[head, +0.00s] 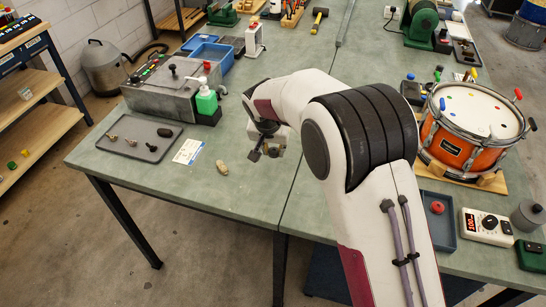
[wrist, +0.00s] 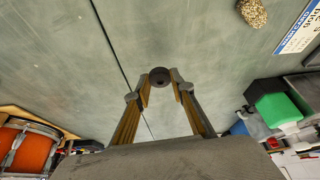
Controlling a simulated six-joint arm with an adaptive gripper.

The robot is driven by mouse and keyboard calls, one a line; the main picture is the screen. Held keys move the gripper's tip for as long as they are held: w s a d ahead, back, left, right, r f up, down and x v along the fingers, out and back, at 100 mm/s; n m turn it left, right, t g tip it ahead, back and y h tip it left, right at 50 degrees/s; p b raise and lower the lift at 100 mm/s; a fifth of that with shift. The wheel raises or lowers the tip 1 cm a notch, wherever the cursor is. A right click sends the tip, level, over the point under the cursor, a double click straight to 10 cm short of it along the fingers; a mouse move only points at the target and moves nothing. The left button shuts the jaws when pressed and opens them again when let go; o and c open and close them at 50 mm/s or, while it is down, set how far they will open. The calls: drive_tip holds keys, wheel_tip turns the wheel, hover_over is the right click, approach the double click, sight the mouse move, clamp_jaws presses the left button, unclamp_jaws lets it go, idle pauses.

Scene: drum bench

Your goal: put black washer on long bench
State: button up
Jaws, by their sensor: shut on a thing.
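The black washer (wrist: 159,77) is a small dark ring with a hole, held between my fingertips in the wrist view. My gripper (wrist: 160,88) is shut on it, one yellowish finger at each side. In the head view my gripper (head: 264,153) points down over the grey-green bench top (head: 240,195), left of the seam between two bench tops. Bare bench surface (wrist: 205,45) shows beyond the washer in the wrist view. I cannot tell the exact height of the washer above it. The washer is not clear in the head view.
A tan lump (head: 222,167) and a printed card (head: 188,151) lie left of my gripper. An orange drum (head: 455,150) stands right of my arm. Bare bench lies in front of my gripper.

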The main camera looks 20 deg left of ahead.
sight(273, 156)
drive_tip(key=shift+f, duration=0.1)
drive_tip(key=shift+f, duration=1.75)
drive_tip(key=shift+f, duration=0.1)
drive_tip(key=o, duration=0.7)
drive_tip(key=shift+s+r, duration=0.2)
drive_tip(key=shift+r, duration=0.5)
drive_tip(key=v, duration=1)
drive_tip(key=shift+s+r, duration=0.25)
drive_tip(key=shift+r, duration=0.05)
